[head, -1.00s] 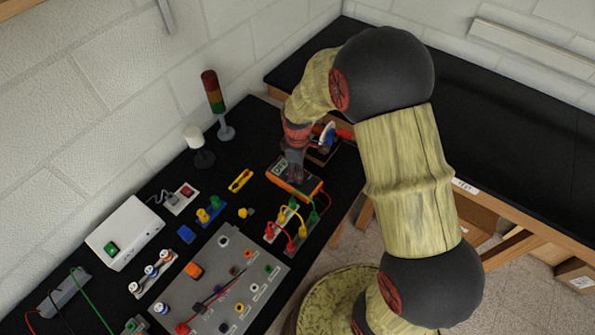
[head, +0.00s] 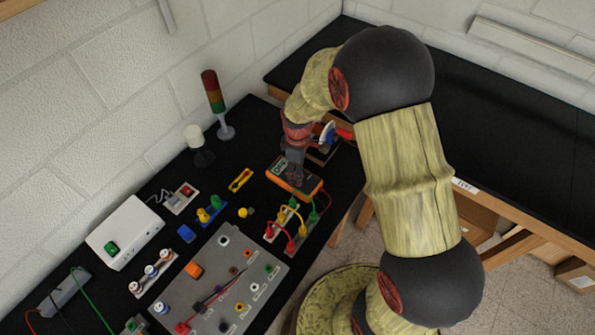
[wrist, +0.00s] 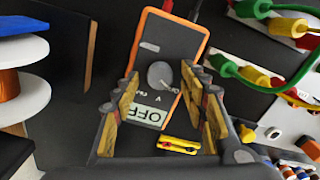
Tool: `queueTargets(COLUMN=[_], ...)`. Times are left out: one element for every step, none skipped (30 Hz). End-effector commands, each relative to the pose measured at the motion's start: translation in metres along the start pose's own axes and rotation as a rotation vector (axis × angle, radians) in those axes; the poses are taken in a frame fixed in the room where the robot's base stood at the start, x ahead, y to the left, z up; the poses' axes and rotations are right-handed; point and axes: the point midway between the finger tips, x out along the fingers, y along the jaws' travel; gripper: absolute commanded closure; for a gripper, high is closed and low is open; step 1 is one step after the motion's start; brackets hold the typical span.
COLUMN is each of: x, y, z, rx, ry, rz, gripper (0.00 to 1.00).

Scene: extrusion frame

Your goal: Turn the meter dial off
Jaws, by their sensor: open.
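The meter (head: 309,192) is an orange-edged dark box lying on the black bench. In the wrist view the meter (wrist: 180,38) fills the middle, with its grey round dial (wrist: 160,75) at the centre. The meter's display (wrist: 146,115) appears upside down and reads OFF. My gripper (wrist: 160,77) is open, with one finger on each side of the dial in the picture and nothing held. I cannot tell whether a finger touches the dial. In the head view my gripper (head: 294,158) is over the meter and hides part of its face.
Red, yellow and green leads (head: 291,216) stand close beside the meter. A grey socket panel (head: 218,285), a white box (head: 125,232) and a signal tower (head: 214,92) are to the left. A yellow piece (head: 241,180) lies near the meter.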

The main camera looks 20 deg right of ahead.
Motion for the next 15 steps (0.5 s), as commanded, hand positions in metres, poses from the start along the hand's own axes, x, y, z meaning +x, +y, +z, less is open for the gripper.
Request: queueTargets(x=[0.0, 0.0, -0.001, -0.001, -0.002, -0.005, -0.008, -0.011, -0.017, -0.022, -0.027, -0.035, -0.041, -0.048, -0.056], y=[0.0, 0.0, 0.0, 0.0, 0.0, 0.001, 0.001, 0.001, 0.001, 0.002, 0.001, 0.001, 0.002, 0.002, 0.002], z=[0.0, 0.0, 0.0, 0.0, 0.0, 0.0, -0.001, -0.001, -0.001, -0.001, -0.001, -0.001, -0.001, -0.001, -0.001], rx=[0.0, 0.0, 0.0, 0.0, 0.0, 0.0, 0.0, 0.0, 0.0, 0.0, 0.0, 0.0, 0.0, 0.0, 0.0], ry=[0.0, 0.0, 0.0, 0.0, 0.001, 0.001, 0.001, 0.002, 0.002, 0.003, 0.002, 0.003, 0.003, 0.003, 0.003], rz=[0.0, 0.0, 0.0, 0.001, 0.001, 0.002, 0.002, 0.002, 0.003, 0.004, 0.004, 0.004, 0.005, 0.004, 0.005], gripper=[0.57, 0.57, 0.57, 0.57, 0.57, 0.57, 0.57, 0.57, 0.57, 0.57, 0.57, 0.57, 0.57, 0.57, 0.57])
